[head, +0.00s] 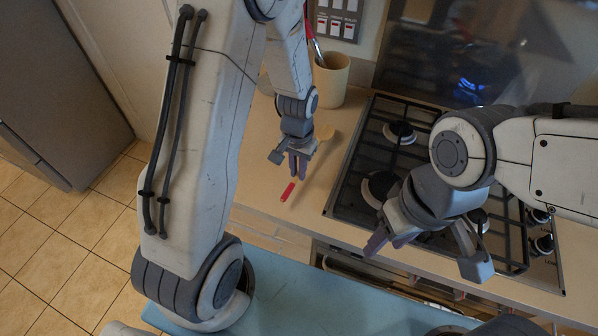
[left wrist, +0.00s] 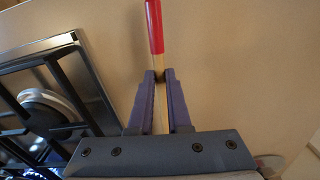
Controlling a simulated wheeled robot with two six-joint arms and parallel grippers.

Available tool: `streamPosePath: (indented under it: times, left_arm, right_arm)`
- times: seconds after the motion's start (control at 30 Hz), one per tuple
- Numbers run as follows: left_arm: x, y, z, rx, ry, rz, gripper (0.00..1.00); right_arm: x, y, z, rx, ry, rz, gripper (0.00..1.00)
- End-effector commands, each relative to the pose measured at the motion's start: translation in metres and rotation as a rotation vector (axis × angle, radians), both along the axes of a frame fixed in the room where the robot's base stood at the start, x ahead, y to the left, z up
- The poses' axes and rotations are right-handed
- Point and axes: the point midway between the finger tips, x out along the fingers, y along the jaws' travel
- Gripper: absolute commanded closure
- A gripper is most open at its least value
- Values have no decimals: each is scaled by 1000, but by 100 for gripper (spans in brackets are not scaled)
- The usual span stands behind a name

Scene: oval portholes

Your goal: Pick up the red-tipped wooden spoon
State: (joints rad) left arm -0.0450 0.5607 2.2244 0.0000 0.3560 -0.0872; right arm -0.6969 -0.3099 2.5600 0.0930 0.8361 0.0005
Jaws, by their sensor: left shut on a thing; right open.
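The wooden spoon has a red handle tip (head: 288,191) and a pale wooden bowl (head: 325,133). It is over the beige counter, left of the stove. My left gripper (head: 297,170) comes down over its middle and hides part of the handle. In the left wrist view, the purple fingers (left wrist: 159,76) are shut on the wooden handle, and the red tip (left wrist: 154,26) sticks out beyond them. I cannot tell whether the spoon touches the counter or is slightly above it. My right gripper (head: 390,243) is open and empty, in front of the stove's front edge.
The black gas stove (head: 345,190) lies right of the spoon, with its knobs (head: 541,230) at the right. A beige utensil crock (head: 330,80) stands behind my left gripper. The counter (head: 258,180) around the red tip is clear.

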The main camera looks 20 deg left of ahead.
Motion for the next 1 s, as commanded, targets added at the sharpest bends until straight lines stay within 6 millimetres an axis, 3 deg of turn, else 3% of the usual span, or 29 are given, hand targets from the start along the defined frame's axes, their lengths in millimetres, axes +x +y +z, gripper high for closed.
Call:
streamPosePath:
  times: [0.13, 0.4, 0.6, 0.8, 1.0]
  left_arm:
    - [1, -2, 26, 0, -8, -2, 100]
    - [-5, -66, 60, -2, -7, -9, 100]
    - [-9, -100, 81, -1, -3, -5, 100]
    - [-10, -115, 91, 0, -1, -2, 100]
    - [-11, -117, 93, 0, 1, 0, 100]
  right_arm:
    - [0, 0, -8, 0, 0, 0, 50]
    - [0, 0, -19, 0, 0, 1, 50]
    - [0, 0, -25, 0, 0, 1, 50]
    - [0, 0, -27, 0, 0, 1, 50]
    - [0, 0, -26, 0, 0, 1, 50]
